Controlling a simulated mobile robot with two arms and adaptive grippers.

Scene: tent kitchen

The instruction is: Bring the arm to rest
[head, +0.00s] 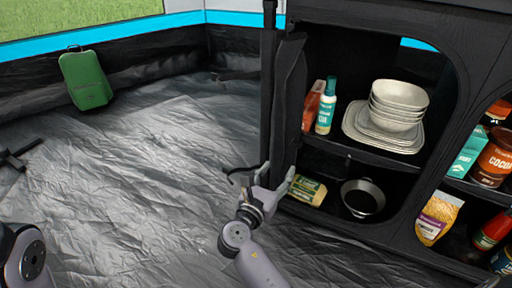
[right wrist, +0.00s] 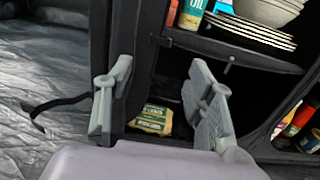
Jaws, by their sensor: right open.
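My right gripper (head: 276,178) is open in front of the lower left opening of the black fabric cabinet (head: 390,238). In the right wrist view its two grey fingers (right wrist: 160,80) stand wide apart with nothing held between them. The rolled door flap (head: 288,100) hangs close behind the left finger; I cannot tell if they touch. A yellow-green packet (head: 307,190) lies on the lower shelf beyond the fingers, and it also shows in the right wrist view (right wrist: 152,119). Part of my left arm shows at the lower left; its gripper is out of view.
A black pan (head: 362,198) sits on the lower shelf. Bowls (head: 398,103), plates and bottles stand above; more groceries stand at right. A dark strap (head: 238,171) sticks out left of the gripper. Crinkled floor is open to the left, with a green case (head: 86,80) far back.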

